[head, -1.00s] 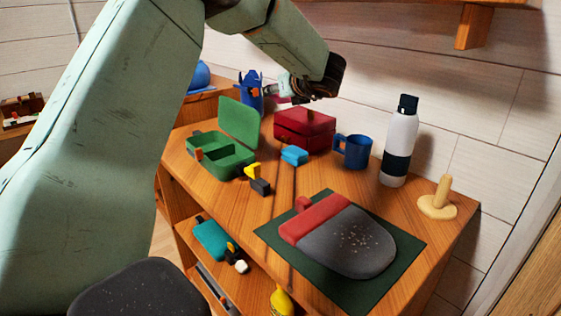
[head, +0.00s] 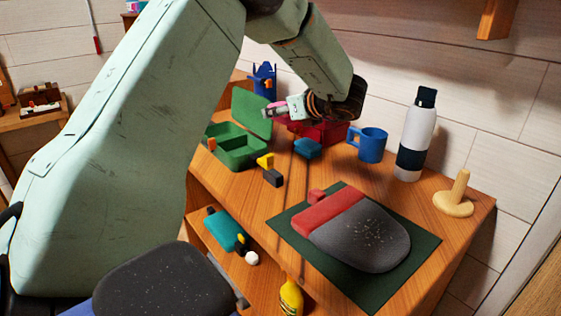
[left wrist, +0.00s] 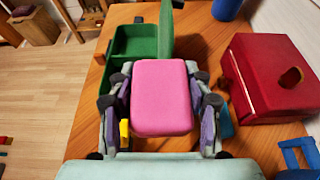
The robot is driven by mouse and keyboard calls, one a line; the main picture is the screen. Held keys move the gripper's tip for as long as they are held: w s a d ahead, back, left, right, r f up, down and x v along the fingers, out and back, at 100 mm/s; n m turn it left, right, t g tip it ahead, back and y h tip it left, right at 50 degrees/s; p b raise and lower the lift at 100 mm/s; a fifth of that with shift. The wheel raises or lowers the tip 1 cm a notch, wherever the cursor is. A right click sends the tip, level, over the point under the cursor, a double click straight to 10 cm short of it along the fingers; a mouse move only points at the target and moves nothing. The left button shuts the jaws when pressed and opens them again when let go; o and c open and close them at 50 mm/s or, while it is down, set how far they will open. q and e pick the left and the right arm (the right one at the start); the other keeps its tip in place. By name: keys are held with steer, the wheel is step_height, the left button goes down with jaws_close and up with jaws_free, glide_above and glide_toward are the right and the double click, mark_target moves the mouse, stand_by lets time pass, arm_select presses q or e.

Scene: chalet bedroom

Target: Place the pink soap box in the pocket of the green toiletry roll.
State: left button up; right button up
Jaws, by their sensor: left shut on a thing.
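The pink soap box (left wrist: 163,97) is held between the fingers of my left gripper (left wrist: 163,108) in the left wrist view. In the head view, my left gripper (head: 284,107) is at the upper middle, and only a small pink bit of the box shows. The green toiletry roll (head: 236,158) looks like an open case with its back panel upright and divided compartments. It stands at the table's left, left of and below the gripper in the head view. In the left wrist view, the green roll (left wrist: 121,57) is beyond the box, which hides part of it. My right gripper is not in view.
A blue mug (head: 371,146), a white bottle (head: 418,135) and a wooden peg stand (head: 454,205) are to the right. A small blue thing (head: 307,148) and a yellow-black item (head: 271,176) lie in front.

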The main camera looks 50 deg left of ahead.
arm_select(q)
steer(key=b, duration=0.2)
glide_above(281, 165)
step_height(281, 165, down, 10)
steer(key=shift+a+r, duration=0.1)
step_height(281, 165, down, 3)
steer(key=shift+f+b, duration=0.1)
steer(key=shift+b, duration=0.35)
steer(key=shift+f, duration=0.35)
steer(key=shift+f+b, duration=0.15)
steer(key=shift+b, duration=0.15)
steer(key=o, duration=0.9)
